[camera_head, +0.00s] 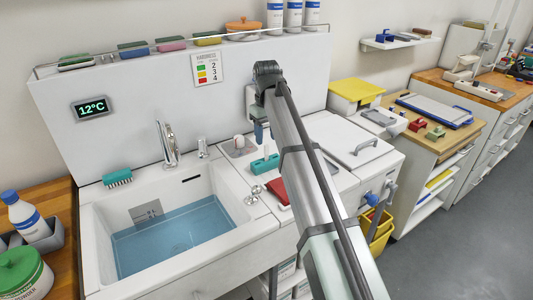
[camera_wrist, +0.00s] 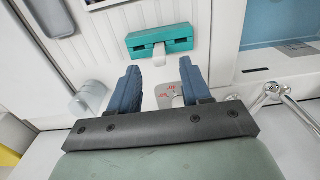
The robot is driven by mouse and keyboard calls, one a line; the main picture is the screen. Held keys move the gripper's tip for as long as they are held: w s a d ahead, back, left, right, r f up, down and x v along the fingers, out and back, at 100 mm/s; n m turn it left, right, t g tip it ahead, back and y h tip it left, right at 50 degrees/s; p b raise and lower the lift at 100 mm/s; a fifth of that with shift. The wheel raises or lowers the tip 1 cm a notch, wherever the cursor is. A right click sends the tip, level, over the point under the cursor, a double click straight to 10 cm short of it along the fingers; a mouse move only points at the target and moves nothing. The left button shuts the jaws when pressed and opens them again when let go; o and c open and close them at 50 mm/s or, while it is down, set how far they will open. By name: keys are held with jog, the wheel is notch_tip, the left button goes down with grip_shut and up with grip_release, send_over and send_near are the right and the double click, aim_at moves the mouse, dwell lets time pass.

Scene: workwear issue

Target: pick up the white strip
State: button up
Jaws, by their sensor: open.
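I cannot make out a white strip for certain. In the wrist view, my gripper (camera_wrist: 160,88) is open, with its two blue fingers apart. A pale surface with small red marks (camera_wrist: 171,92) shows between the fingers, and I cannot tell whether it is the strip. No object is visibly clamped. In the head view, my gripper (camera_head: 260,132) points down above the counter right of the sink, near the back panel. A teal tool (camera_head: 265,164) lies below it and also shows in the wrist view (camera_wrist: 160,41). My arm hides part of the counter.
The sink (camera_head: 175,235) with blue water is on the left, with a tap (camera_head: 167,145) behind it. A colour chart (camera_head: 205,69) hangs on the back panel. A red item (camera_head: 277,190) lies beside my arm.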

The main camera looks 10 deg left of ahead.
aim_at(267, 145)
notch_tip(267, 145, down, 6)
jog(key=shift+r, duration=0.25)
grip_shut()
dwell(0.4)
